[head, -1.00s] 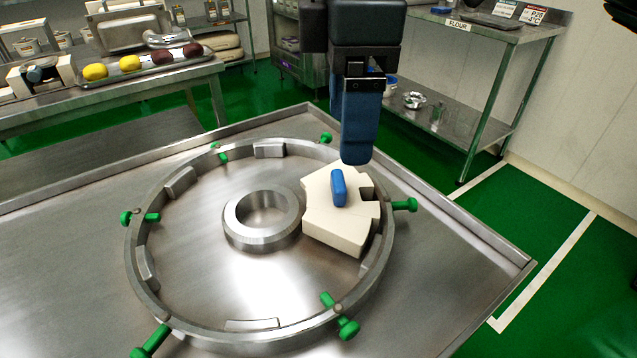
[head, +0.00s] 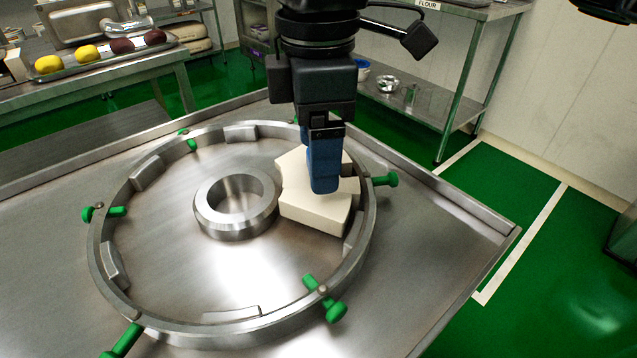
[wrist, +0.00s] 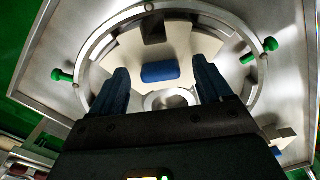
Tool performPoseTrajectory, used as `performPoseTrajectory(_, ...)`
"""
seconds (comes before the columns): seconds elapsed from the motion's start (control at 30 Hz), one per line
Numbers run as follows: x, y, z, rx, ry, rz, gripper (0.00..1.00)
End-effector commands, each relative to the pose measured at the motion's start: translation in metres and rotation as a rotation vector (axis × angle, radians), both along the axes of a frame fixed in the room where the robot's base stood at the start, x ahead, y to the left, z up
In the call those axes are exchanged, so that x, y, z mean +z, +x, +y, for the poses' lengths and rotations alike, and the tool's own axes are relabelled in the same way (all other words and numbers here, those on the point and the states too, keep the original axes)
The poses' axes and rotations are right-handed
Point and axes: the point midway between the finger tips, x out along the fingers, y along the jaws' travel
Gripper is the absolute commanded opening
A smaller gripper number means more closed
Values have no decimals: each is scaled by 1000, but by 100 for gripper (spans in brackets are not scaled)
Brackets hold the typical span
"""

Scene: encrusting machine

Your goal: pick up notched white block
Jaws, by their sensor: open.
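The notched white block (head: 312,212) lies inside the metal ring, between the centre hub and the ring's right wall in the head view. In the wrist view the white block (wrist: 130,50) carries a blue handle (wrist: 160,72) on its top, and a dark notch shows at its outer edge. My gripper (head: 325,188) points down over the block and hides the handle in the head view. In the wrist view my gripper (wrist: 160,85) is open, with one blue finger on each side of the handle and a gap to each. I cannot tell the exact height of the fingertips.
The metal ring (head: 110,265) with green knobs (head: 335,310) stands on a steel table (head: 440,240). The hub (head: 235,208) sits left of the block. Another table (head: 100,85) at the back left holds yellow and dark red pieces. A shelf (head: 430,105) stands behind.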

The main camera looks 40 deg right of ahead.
Motion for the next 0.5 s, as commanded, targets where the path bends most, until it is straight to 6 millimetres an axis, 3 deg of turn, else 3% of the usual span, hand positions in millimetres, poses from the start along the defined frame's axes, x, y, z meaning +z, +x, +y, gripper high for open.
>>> performPoseTrajectory(0.07, 0, 0, 0, 0, 0, 0, 75)
performPoseTrajectory(0.5, 0, 0, 0, 0, 0, 0, 33)
